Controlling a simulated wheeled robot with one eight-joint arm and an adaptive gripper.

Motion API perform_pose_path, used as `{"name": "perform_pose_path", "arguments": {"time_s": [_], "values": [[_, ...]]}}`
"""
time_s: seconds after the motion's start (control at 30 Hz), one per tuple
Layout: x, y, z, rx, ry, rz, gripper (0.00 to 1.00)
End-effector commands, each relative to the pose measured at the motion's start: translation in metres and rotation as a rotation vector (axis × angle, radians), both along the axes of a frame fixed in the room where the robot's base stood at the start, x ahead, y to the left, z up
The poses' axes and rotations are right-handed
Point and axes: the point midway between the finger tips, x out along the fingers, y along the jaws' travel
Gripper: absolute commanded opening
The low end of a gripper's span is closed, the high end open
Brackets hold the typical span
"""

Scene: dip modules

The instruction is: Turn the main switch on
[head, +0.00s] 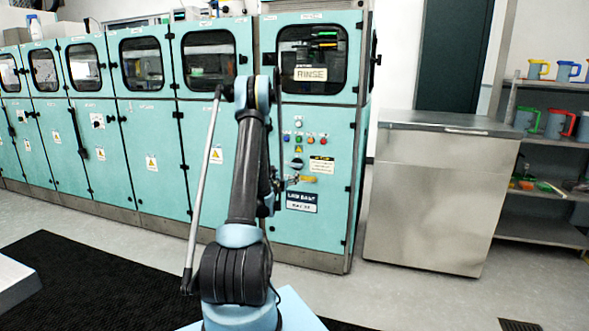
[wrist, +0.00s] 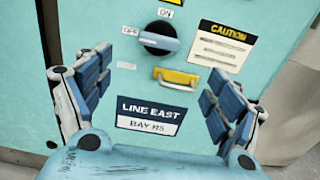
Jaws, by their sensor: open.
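The main switch (wrist: 160,38) is a black rotary knob with a light blue-grey bar handle on the teal cabinet door. Its bar lies about level, with the OFF label (wrist: 131,31) at its left and the ON label (wrist: 166,13) above it. In the head view the switch (head: 297,163) sits just right of my arm. My gripper (wrist: 156,62) is open and empty, facing the panel. Its fingertips lie to the left and right, below the switch in the picture, and I see no contact. In the head view my arm partly hides the gripper.
A yellow handle (wrist: 177,78) protrudes just below the switch, above the LINE EAST plate (wrist: 149,117). A caution label (wrist: 220,42) is at the right. Small coloured buttons (head: 298,138) sit above the switch. A steel cabinet (head: 432,195) stands right of the teal machine row.

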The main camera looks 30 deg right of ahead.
Motion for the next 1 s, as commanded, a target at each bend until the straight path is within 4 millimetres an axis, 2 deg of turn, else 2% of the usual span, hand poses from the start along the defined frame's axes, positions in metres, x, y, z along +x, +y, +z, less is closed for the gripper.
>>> {"name": "perform_pose_path", "arguments": {"time_s": [0.7, 1.0], "values": [[0.081, -0.095, 0.000, 0.003, -0.002, 0.000, 0.85], [0.102, -0.119, 0.000, 0.003, -0.002, 0.000, 0.85]]}}
